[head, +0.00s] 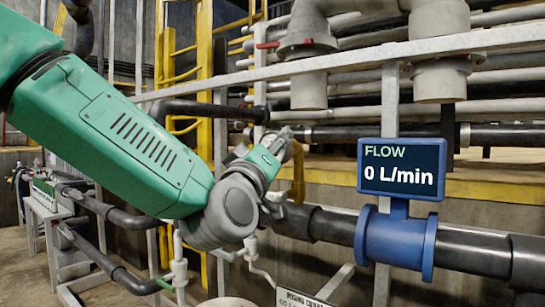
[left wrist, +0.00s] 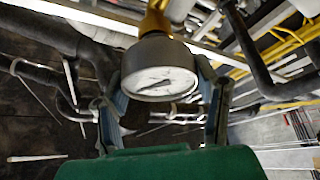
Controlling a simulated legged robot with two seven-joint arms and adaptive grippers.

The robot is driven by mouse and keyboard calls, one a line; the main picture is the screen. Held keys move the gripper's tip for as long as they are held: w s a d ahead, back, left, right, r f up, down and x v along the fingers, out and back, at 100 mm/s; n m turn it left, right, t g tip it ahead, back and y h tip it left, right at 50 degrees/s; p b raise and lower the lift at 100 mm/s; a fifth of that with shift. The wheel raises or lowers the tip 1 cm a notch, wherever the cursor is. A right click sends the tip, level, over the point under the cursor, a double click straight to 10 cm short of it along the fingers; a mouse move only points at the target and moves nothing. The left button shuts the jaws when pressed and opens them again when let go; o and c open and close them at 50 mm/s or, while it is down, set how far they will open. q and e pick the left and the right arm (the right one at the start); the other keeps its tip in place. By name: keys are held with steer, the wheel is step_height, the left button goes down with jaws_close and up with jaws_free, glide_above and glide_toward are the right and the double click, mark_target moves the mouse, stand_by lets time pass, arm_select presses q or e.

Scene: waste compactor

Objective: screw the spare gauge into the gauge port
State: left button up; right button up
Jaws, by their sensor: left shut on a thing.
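The spare gauge (left wrist: 160,70), a round dark-rimmed dial with a pale face, is between the two fingers of my left gripper (left wrist: 160,85) in the left wrist view. The fingers are shut on its sides. A yellow fitting or pipe end (left wrist: 155,22) sits right behind the gauge; I cannot tell whether the two touch or are threaded together. In the head view my left gripper (head: 281,146) is up beside a yellow pipe (head: 298,172), and the gauge is not clearly visible. The gauge port cannot be made out for certain. My right gripper is not in view.
A blue flow meter (head: 400,167) reading 0 L/min stands on a dark pipe (head: 330,226) to the right. A grey rail (head: 360,54) crosses above the gripper, with a yellow ladder (head: 205,60) behind. Several pipes crowd the back wall.

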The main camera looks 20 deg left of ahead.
arm_select(q)
steer(key=m+h+b, duration=0.1)
steer(key=m, duration=0.1)
steer(key=m+h+b, duration=0.1)
steer(key=m, duration=0.1)
steer(key=shift+f+m+h, duration=0.15)
steer(key=shift+m+h, duration=0.25)
steer(key=m+h, duration=0.2)
steer(key=m, duration=0.1)
steer(key=shift+d, duration=0.1)
steer(key=o, duration=1.4)
steer(key=shift+r, duration=0.2)
steer(key=shift+c, duration=0.6)
